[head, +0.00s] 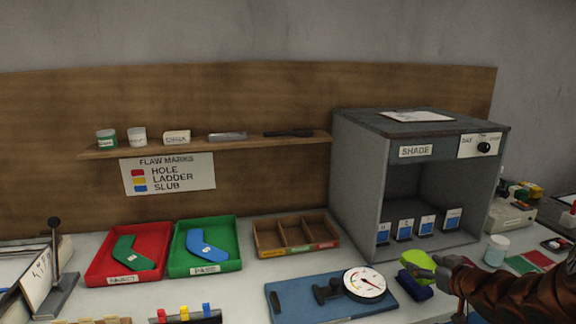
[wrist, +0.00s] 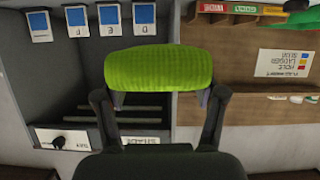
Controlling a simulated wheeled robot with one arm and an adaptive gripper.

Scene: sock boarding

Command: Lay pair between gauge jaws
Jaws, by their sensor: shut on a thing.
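My gripper (head: 432,267) is shut on a lime green rolled pair (head: 415,260) and holds it up in front of the grey shade box. In the wrist view, the pair (wrist: 145,68) spans between the two fingertips of my gripper (wrist: 160,97). The gauge has a blue base (head: 285,302), a round white dial (head: 368,281) with a red needle, and dark jaws (head: 326,291) on the dial's left. The gauge lies to the left of my gripper and the pair, apart from both. No pair shows between the jaws.
A dark blue roll (head: 416,289) lies just below the held pair. The shade box (head: 360,190) stands behind, with several blue-and-white cards inside. A red tray (head: 98,272), a green tray (head: 230,266) and a divided wooden box (head: 262,252) stand left. A white jar (head: 497,251) stands right.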

